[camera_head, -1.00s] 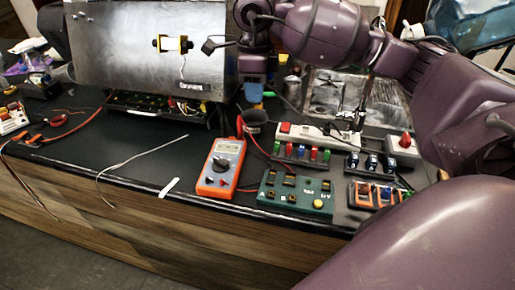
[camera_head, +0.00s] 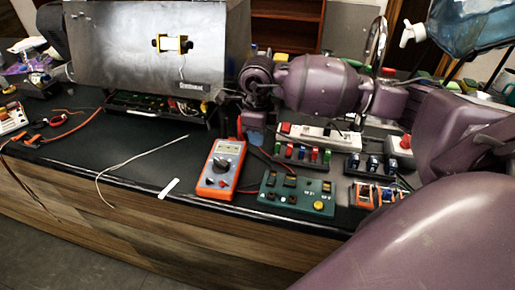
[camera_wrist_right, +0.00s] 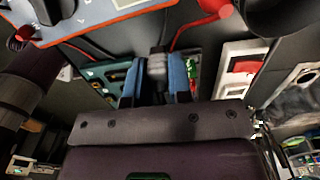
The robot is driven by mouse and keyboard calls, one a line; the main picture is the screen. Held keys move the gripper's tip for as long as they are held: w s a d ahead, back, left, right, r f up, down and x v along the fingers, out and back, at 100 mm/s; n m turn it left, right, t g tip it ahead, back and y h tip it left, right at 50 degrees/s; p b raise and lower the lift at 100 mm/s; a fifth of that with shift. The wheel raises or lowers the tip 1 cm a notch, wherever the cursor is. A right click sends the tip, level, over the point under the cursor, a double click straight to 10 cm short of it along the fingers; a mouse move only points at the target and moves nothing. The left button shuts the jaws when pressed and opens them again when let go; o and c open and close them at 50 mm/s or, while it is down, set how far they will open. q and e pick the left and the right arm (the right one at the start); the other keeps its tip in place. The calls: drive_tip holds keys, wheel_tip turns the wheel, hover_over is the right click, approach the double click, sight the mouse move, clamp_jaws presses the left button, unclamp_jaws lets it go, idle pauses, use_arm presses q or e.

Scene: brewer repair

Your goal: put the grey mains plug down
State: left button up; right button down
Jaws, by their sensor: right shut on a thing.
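My right gripper (camera_head: 252,124) points down over the worktop, just right of the steel-fronted brewer and behind the orange multimeter. In the right wrist view my right gripper (camera_wrist_right: 154,88) shows blue fingers shut on the grey mains plug (camera_wrist_right: 157,66). The plug sits between the fingertips, with the green box and the worktop beyond it. In the head view the plug is hidden or too small to make out. I cannot tell whether it touches the worktop. My left gripper is in neither view.
The orange multimeter (camera_head: 221,165) and green box (camera_head: 297,196) stand near the front edge. A white power strip (camera_head: 343,142) with a red switch lies to the right, behind rows of coloured parts. The brewer (camera_head: 130,45) stands behind left. Worktop (camera_head: 90,150) left of the multimeter is mostly clear.

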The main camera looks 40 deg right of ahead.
sight(258, 158)
drive_tip(key=shift+f, duration=2.65)
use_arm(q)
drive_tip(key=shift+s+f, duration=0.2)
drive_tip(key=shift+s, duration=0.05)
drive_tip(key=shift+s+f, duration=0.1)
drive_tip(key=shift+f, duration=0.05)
use_arm(e)
drive_tip(key=shift+f, duration=0.1)
drive_tip(key=c, duration=1)
unclamp_jaws()
drive_tip(key=shift+c, duration=0.2)
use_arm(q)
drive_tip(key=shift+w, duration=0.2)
